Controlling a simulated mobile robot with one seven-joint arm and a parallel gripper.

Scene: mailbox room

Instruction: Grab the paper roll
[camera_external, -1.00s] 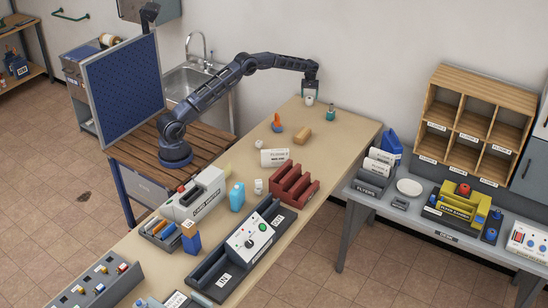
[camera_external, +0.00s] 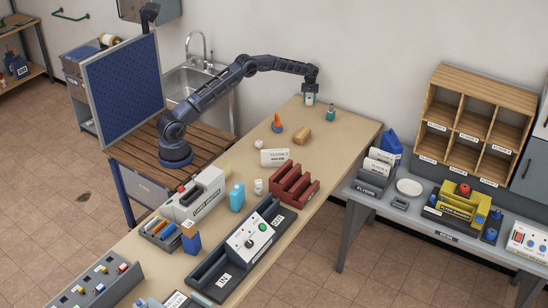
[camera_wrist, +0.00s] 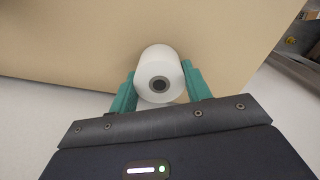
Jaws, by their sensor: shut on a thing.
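The paper roll (camera_wrist: 157,62) is a small white cylinder with a dark core hole. In the wrist view it sits between the two green fingers of my gripper (camera_wrist: 158,88), which touch it on both sides. In the external view my gripper (camera_external: 310,98) reaches down at the far end of the long tan table (camera_external: 345,127), shut on the roll.
A brown block (camera_external: 302,137) and an orange-and-blue item (camera_external: 277,123) lie nearer. The wall is just behind the table's far end. A red rack (camera_external: 294,187) stands farther along the table.

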